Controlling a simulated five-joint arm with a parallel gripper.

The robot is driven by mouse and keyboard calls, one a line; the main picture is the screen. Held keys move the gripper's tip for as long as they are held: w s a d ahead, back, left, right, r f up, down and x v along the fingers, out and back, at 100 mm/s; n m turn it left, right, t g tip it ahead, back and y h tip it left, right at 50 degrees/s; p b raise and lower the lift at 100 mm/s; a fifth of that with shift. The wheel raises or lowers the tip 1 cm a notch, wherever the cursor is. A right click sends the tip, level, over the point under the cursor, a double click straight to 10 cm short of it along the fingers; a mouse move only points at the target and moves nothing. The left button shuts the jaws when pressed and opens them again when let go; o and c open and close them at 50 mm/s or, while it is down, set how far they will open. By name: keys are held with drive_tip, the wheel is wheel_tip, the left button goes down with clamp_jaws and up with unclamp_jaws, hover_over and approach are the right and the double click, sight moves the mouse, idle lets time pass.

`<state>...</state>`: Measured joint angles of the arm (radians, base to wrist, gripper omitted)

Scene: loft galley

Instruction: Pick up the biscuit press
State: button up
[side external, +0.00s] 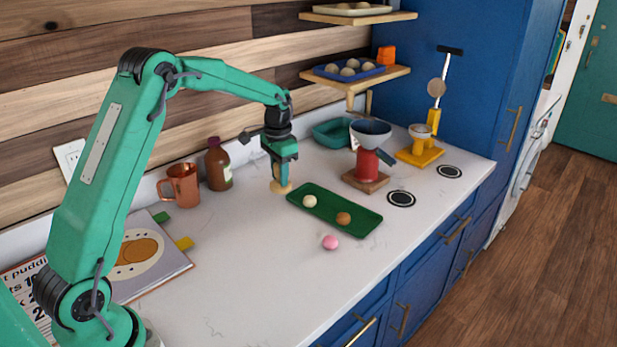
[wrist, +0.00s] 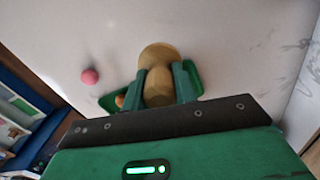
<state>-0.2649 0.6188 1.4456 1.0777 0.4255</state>
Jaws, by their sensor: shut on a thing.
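The biscuit press (side external: 281,188) is a pale wooden piece with a rounded end, at the left end of the green tray. In the wrist view the press (wrist: 158,56) sits between the two green fingers. My gripper (side external: 280,178) points down and is shut on it; in the wrist view my gripper (wrist: 161,84) has one finger on each side of the wood. The fingers hide the upper part of the press in the side view. I cannot tell whether its base touches the counter.
A green tray (side external: 325,221) holds a cream ball (side external: 310,201) and a brown ball (side external: 343,218). A pink ball (side external: 330,242) lies in front. A copper mug (side external: 181,186) and brown bottle (side external: 218,165) stand left. The front counter is clear.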

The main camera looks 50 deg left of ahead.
drive_tip(key=shift+s+d+r, duration=0.1)
drive_tip(key=shift+d+r, duration=0.35)
drive_tip(key=shift+d, duration=0.35)
drive_tip(key=shift+s+d+r, duration=0.1)
drive_tip(key=shift+d+r, duration=0.35)
drive_tip(key=shift+d, duration=0.3)
drive_tip(key=o, duration=0.4)
drive_tip(key=shift+c, duration=1.3)
